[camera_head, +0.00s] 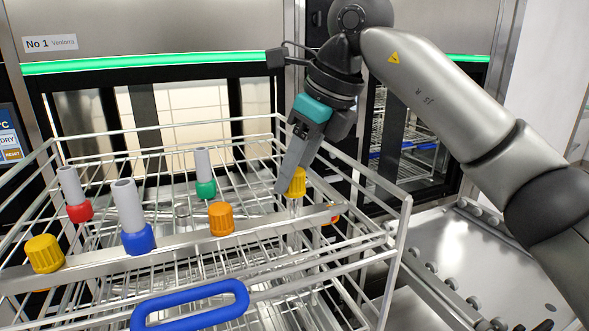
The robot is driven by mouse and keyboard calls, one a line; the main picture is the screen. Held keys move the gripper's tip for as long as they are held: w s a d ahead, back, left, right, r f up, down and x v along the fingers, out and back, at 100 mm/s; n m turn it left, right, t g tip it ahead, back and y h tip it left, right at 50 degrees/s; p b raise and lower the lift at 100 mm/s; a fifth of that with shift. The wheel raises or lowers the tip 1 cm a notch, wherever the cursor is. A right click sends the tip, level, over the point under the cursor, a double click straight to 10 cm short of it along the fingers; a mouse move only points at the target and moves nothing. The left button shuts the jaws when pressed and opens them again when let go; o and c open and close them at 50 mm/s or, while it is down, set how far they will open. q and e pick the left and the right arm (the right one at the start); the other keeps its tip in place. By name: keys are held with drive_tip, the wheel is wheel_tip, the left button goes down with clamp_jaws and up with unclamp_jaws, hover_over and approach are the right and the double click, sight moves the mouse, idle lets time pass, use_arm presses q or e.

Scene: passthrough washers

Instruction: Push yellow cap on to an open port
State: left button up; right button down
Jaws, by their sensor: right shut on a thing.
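My right gripper (291,180) reaches down from the upper right into the wire basket and is shut on a yellow cap (298,184). The cap is near the basket's right side, above the wires; I cannot tell whether it touches a port. Another yellow cap (44,254) sits at the front left of the rack. An orange cap (221,218) sits on the metal rail. Grey tubes stand upright in a red collar (79,211), a blue collar (138,240) and a green collar (206,189). My left gripper is not in view.
The wire basket (404,218) has tall side rails and a blue handle (190,304) in front. A washer with a green light strip (150,61) stands behind. A metal roller table (465,262) lies at the right. A partly hidden orange piece (333,217) shows at the basket's right.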

drive_tip(key=shift+f+b, duration=1.3)
drive_tip(key=shift+f, duration=0.45)
drive_tip(key=shift+c, duration=1.8)
unclamp_jaws()
